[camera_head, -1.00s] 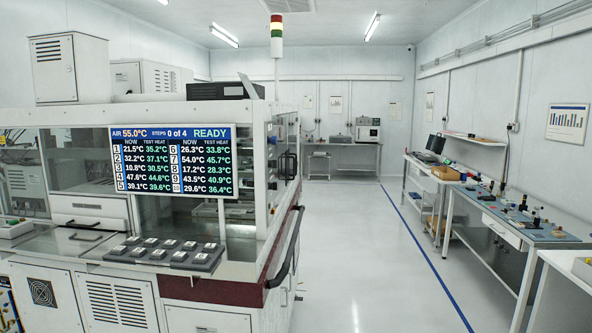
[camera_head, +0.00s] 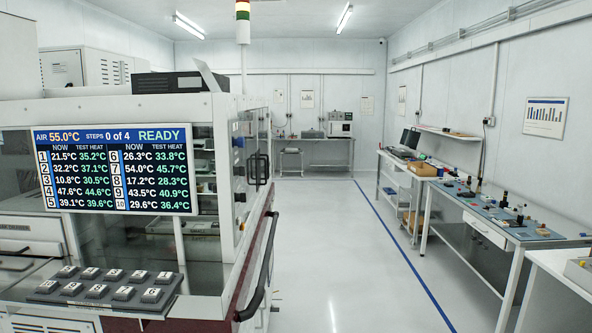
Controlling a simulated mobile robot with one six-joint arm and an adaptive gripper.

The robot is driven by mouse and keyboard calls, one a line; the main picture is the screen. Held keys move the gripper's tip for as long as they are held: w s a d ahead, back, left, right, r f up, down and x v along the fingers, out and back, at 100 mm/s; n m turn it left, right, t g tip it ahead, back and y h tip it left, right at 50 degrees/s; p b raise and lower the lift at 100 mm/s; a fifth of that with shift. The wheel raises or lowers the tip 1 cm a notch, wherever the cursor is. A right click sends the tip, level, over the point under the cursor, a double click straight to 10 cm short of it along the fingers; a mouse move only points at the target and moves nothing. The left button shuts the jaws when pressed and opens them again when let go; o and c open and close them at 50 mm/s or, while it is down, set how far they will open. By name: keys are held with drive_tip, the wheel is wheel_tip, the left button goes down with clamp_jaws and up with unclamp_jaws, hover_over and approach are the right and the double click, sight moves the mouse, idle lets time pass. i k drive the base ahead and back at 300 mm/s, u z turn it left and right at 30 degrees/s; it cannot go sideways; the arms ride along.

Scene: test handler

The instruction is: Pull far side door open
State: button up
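The test handler (camera_head: 120,112), a white machine with glass panels, fills the left of the view. Its right side runs away from me and is seen at a steep angle. Two dark upright handles (camera_head: 258,168) show on that side toward the far end, and the doors there look shut. A long black curved rail (camera_head: 262,275) runs along the lower right side. The display panel (camera_head: 116,172) on the near face reads "READY" and "STEPS 0 of 4". My gripper is not in view.
Several numbered blocks sit on a dark tray (camera_head: 50,296) at the machine's front. A wide clear floor aisle (camera_head: 320,240) runs along its right side, with a blue line (camera_head: 402,250). Workbenches (camera_head: 510,228) stand along the right wall. A bench (camera_head: 318,142) stands at the back.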

sight(250, 184)
drive_tip(key=z, duration=0.05)
drive_tip(key=i, duration=1.2)
drive_tip(key=u, duration=0.75)
